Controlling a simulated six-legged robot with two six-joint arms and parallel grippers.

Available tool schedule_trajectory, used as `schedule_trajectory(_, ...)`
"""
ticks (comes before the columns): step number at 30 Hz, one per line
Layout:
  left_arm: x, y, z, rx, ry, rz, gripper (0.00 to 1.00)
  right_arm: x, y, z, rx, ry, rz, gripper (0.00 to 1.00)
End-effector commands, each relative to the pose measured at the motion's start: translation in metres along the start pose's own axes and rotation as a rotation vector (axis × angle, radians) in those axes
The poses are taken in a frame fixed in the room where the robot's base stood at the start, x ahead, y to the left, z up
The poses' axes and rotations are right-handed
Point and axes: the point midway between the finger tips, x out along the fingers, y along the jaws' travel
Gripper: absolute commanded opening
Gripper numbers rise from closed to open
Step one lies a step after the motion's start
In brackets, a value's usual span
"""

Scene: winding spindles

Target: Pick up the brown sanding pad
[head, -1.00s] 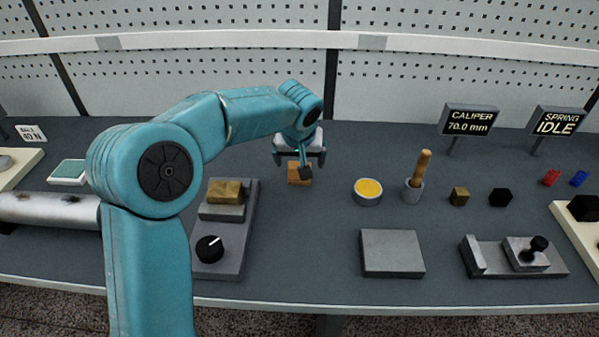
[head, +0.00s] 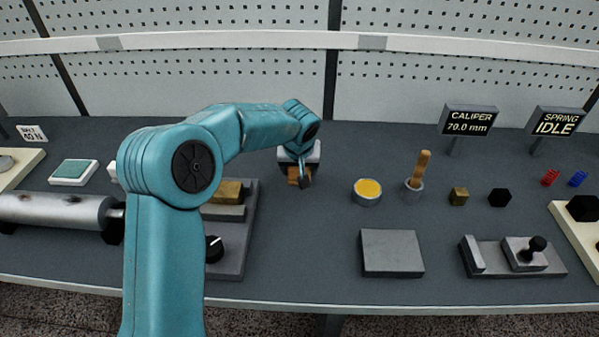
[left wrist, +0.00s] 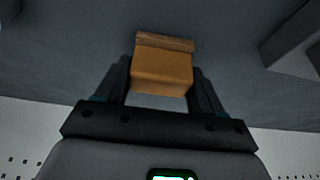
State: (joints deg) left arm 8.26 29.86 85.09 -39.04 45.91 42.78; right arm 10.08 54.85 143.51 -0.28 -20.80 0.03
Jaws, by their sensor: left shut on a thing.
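The brown sanding pad (left wrist: 162,70) sits between the two fingers of my left gripper (left wrist: 163,82) in the left wrist view, with a darker brown strip along its far edge. In the head view my left gripper (head: 300,178) is at the middle of the bench, shut on the pad (head: 294,177), which is partly hidden by a finger. I cannot tell whether the pad touches the bench top. My right gripper is not in view.
A grey fixture with a brass block (head: 228,191) and black knob stands left of the gripper. A yellow-filled tin (head: 368,191) and a brush in a cup (head: 414,188) stand to its right. A grey plate (head: 391,252) lies in front.

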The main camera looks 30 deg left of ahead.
Motion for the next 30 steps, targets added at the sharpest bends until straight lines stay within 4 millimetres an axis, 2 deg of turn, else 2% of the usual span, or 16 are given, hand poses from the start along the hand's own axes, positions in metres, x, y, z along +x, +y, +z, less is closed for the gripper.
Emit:
schedule_trajectory(6,-0.003,0.000,-0.002,-0.001,0.001,0.001,0.38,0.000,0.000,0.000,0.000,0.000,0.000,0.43)
schedule_trajectory(11,-0.019,0.000,-0.009,-0.001,0.004,0.001,0.38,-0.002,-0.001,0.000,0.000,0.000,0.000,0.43)
schedule_trajectory(14,-0.040,0.001,-0.017,-0.002,0.006,0.003,0.38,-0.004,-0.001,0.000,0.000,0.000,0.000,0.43)
schedule_trajectory(24,-0.137,0.001,-0.057,-0.001,0.005,0.003,0.38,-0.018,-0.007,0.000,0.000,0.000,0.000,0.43)
schedule_trajectory(30,-0.172,0.001,-0.072,0.000,0.001,0.001,0.38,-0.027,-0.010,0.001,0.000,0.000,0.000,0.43)
